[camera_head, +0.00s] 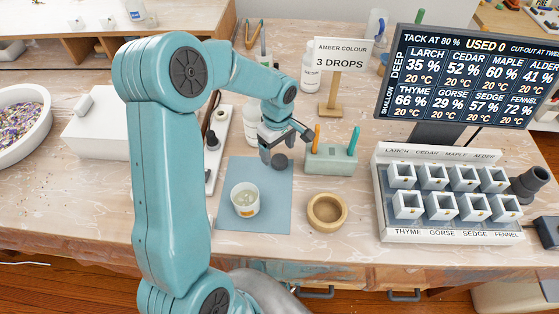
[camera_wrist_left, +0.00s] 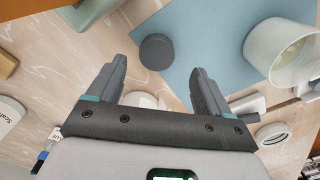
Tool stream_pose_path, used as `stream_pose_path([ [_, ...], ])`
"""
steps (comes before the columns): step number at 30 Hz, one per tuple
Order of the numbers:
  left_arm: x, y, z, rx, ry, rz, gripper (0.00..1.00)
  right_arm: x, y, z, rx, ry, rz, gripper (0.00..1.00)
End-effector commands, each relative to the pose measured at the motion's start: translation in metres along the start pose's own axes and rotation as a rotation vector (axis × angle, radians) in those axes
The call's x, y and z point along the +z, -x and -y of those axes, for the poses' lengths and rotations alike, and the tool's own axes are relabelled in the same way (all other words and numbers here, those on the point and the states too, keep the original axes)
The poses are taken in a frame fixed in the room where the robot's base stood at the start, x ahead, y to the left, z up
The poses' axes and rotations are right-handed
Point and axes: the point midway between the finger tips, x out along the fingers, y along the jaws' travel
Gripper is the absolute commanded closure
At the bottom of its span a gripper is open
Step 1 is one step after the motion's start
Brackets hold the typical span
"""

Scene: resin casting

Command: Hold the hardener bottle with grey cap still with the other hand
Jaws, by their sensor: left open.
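A dark grey round cap (camera_head: 279,161) lies on or just above the upper right of the blue mat; it also shows in the left wrist view (camera_wrist_left: 157,50), beyond my fingertips. I cannot tell whether a bottle is under it. My left gripper (camera_head: 284,146) is open above and behind the cap, its fingers apart with nothing gripped. In the left wrist view, a whitish object (camera_wrist_left: 143,100) shows partly between the fingers (camera_wrist_left: 158,78), mostly hidden by the gripper body; I cannot tell whether it is the hardener bottle. My right gripper is not in view.
A cup (camera_head: 244,203) stands on the blue mat (camera_head: 270,222). A wooden bowl (camera_head: 327,211) and a green block with tools (camera_head: 331,160) are to the right. A white container (camera_head: 251,124) is beside the gripper. A sign (camera_head: 341,56) and mould rack (camera_head: 447,236) stand farther right.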

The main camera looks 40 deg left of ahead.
Motion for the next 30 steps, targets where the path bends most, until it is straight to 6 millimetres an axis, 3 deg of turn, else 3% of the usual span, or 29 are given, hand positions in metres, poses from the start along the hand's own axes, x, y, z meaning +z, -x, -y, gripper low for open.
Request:
stream_pose_path([
  [6, 0.002, -0.035, -0.004, -0.004, 0.000, 0.002, 0.20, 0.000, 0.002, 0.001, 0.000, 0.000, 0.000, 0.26],
  [9, 0.002, -0.043, -0.004, -0.003, 0.001, 0.002, 0.20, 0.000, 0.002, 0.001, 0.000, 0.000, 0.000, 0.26],
  [20, 0.002, -0.044, -0.004, 0.000, 0.000, 0.002, 0.20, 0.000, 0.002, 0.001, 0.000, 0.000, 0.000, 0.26],
  [24, 0.002, -0.044, -0.004, 0.000, 0.000, 0.002, 0.63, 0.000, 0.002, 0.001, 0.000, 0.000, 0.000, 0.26],
  [26, 0.002, -0.044, -0.004, -0.001, 0.000, 0.002, 0.79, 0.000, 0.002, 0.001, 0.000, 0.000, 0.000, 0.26],
  [30, 0.002, -0.044, -0.004, -0.001, 0.000, 0.002, 0.79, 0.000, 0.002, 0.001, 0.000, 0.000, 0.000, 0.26],
])
